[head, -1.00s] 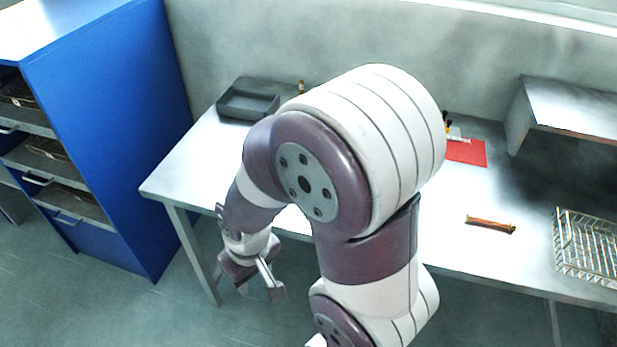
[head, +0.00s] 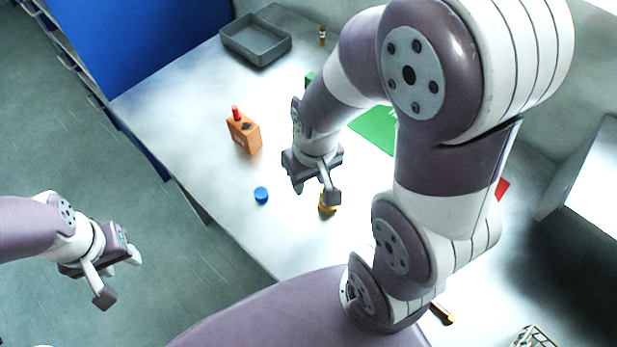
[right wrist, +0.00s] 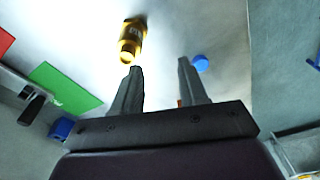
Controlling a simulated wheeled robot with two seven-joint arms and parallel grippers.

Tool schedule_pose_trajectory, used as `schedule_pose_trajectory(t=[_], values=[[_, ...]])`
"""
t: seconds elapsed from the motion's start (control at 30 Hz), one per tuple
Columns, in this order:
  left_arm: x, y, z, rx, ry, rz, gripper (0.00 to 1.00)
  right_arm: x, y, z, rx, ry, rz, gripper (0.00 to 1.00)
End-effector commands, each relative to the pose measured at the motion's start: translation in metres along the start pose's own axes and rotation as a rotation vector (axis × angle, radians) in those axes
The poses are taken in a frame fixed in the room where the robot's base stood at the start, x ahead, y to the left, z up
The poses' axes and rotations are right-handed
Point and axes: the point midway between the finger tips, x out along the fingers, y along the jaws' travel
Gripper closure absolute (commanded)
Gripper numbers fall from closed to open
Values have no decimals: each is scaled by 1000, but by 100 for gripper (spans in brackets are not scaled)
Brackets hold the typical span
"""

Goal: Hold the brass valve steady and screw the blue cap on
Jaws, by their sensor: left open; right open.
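The brass valve (head: 327,209) sits on the table in the head view, partly hidden behind a finger of my right gripper (head: 315,192). That gripper is open and empty, above the table close to the valve. In the right wrist view the valve (right wrist: 132,40) shows beyond the left finger of the gripper (right wrist: 160,66), outside the jaws. The blue cap (head: 261,194) lies on the table left of the valve. It also shows in the right wrist view (right wrist: 200,63), beyond the right finger. My left gripper (head: 120,278) is open and empty, off the table over the floor.
A grey tray (head: 256,54) and a small amber bottle (head: 322,36) are at the back. A green sheet (head: 374,129) lies behind my right arm. The table between box and cap is clear.

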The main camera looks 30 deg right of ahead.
Motion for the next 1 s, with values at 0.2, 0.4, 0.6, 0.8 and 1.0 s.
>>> schedule_pose_trajectory(t=[0.2,0.4,0.6,0.8,1.0], values=[[0,0,0,-1,0,0,57,0,0,0,-1,0,0,57],[-10,0,-1,-1,0,0,57,-7,-7,-16,-43,-12,-3,37],[-37,0,-5,0,0,0,57,-12,-44,-67,-236,-84,-14,37],[-43,0,-5,-1,0,0,57,-3,-64,-83,-328,-118,-17,37],[-42,0,-5,0,0,0,57,-2,-64,-83,-328,-119,-17,37]])
